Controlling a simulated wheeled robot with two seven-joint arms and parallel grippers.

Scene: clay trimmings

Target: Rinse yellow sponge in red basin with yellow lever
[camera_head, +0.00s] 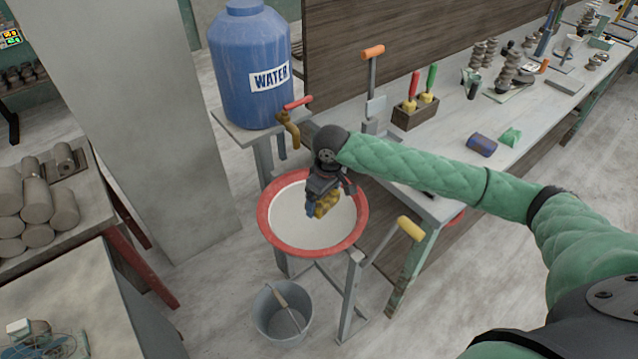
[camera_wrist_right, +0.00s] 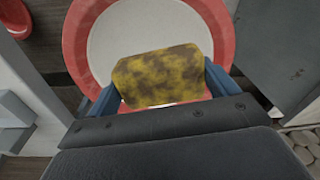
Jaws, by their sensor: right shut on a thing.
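The yellow sponge (camera_head: 326,204), blotched with dark brown, is held between the blue fingers of my right gripper (camera_head: 322,197). In the right wrist view the sponge (camera_wrist_right: 162,75) sits between the fingertips, in front of the red-rimmed basin (camera_wrist_right: 75,45). The basin (camera_head: 268,228) stands on a grey stand, with a pale inside. My right gripper is over its upper right part; I cannot tell whether the sponge touches the basin's inside. The yellow lever (camera_head: 410,228) sticks up at the right of the stand. My left gripper is not in view.
A blue water barrel (camera_head: 245,70) with a brass tap (camera_head: 290,128) and red handle stands behind the basin. A grey bucket (camera_head: 268,318) is on the floor below. A long workbench (camera_head: 470,150) with tools runs along the right. Floor left of the basin is clear.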

